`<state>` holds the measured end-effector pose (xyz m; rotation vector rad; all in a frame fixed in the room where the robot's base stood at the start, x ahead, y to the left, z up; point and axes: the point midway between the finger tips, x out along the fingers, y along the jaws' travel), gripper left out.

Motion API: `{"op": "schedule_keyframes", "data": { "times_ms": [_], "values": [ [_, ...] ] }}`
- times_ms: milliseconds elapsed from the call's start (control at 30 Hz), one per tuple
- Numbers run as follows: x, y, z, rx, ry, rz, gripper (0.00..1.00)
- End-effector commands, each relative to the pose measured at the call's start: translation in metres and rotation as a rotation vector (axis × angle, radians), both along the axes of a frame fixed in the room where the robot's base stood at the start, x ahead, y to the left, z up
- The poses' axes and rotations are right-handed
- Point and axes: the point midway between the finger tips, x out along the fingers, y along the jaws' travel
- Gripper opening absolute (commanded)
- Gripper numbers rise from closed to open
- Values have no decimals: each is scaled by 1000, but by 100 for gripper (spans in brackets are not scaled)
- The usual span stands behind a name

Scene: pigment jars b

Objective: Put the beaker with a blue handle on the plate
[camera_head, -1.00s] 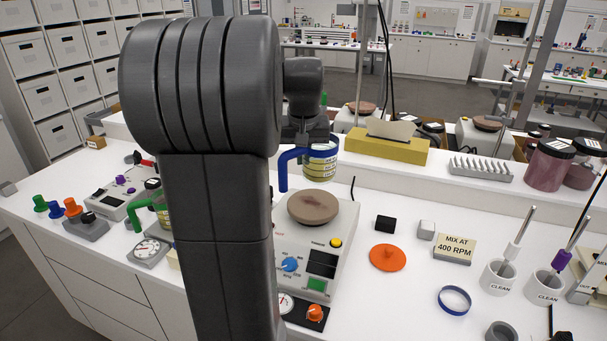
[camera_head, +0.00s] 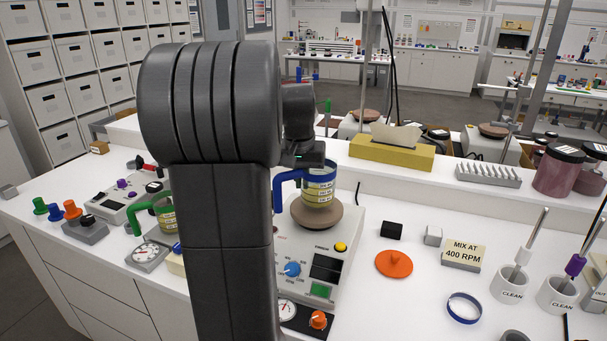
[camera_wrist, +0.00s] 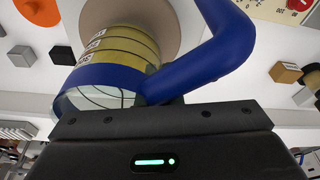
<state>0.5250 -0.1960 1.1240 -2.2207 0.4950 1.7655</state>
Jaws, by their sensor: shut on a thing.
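The beaker with a blue handle (camera_head: 319,186) has yellowish contents and a label. It stands upright at the brown round plate (camera_head: 316,215) of the white stirrer; I cannot tell whether its base touches the plate or hangs just above it. My gripper (camera_head: 303,162) is partly hidden behind my arm and is shut on the beaker, near its blue handle. In the wrist view the beaker (camera_wrist: 120,62), its blue rim and the handle (camera_wrist: 205,62) fill the space ahead of my gripper (camera_wrist: 168,101), with the plate (camera_wrist: 182,20) behind. The fingertips are mostly hidden.
A green-handled beaker (camera_head: 144,217) stands left, partly behind my arm. An orange disc (camera_head: 394,264), a black block (camera_head: 391,230) and a grey block (camera_head: 433,235) lie right of the stirrer. A yellow tissue box (camera_head: 390,153) stands behind. A blue ring (camera_head: 464,307) lies front right.

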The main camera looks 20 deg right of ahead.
Motion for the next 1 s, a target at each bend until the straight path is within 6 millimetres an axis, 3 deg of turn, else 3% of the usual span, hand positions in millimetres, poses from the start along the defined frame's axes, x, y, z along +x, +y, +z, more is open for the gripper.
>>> {"op": "schedule_keyframes", "data": {
  "times_ms": [1000],
  "values": [
    [0,1,-14,0,4,-11,0]
  ]
}}
